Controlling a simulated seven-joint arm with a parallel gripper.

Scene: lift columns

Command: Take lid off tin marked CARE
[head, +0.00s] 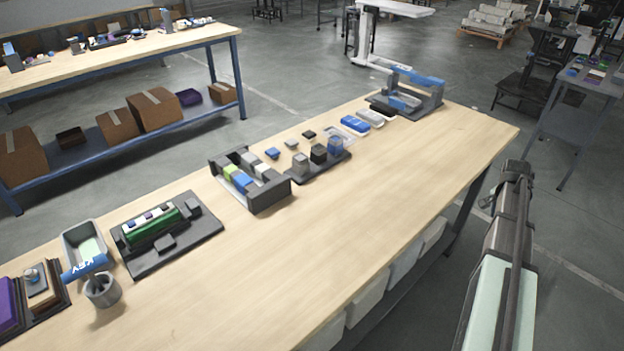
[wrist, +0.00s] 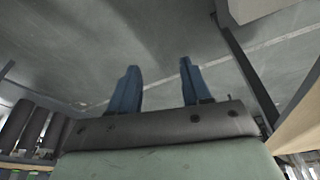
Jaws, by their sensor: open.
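I cannot read the word CARE on anything in the head view. A blue flat box (head: 354,124) and a whitish one (head: 370,117) lie farther back; which thing is the marked tin I cannot tell. My gripper (wrist: 157,84) shows in the wrist view with two blue fingers spread apart and nothing between them. It points over grey floor, away from the tabletop. My arm is beyond the table's right edge.
The wooden table (head: 370,210) has a clear front strip. A dark holder (head: 267,196) with coloured blocks, a dark board (head: 195,243) and a grey cup (head: 103,291) stand to the left. A blue-grey fixture (head: 425,97) stands at the far end.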

